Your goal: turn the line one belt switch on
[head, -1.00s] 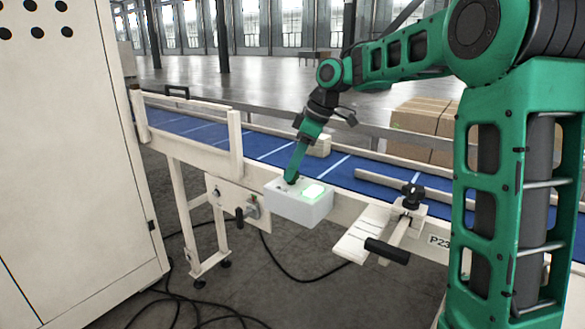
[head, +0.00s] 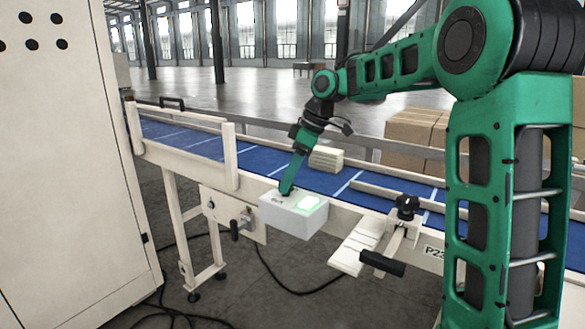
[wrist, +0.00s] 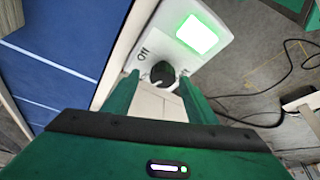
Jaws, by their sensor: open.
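The switch is a black knob (wrist: 162,72) on a white control box (head: 300,219) fixed to the conveyor's near side. In the wrist view the word "Off" shows to the knob's upper left; another label to its right is too small to read. A square green light (wrist: 197,33) on the box is lit; it also shows in the head view (head: 309,202). My gripper (wrist: 160,90) is open, with one green finger on each side of the knob. I cannot tell whether they touch it, nor which way the knob points. In the head view my gripper (head: 286,188) hides the knob.
The blue belt (head: 200,140) runs behind the box, with a stack of pale slabs (head: 327,159) on it. A clamp with a black handle (head: 383,263) juts out to the right. A second panel (head: 226,213) is at left, below the belt. A tall cabinet (head: 60,160) stands left.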

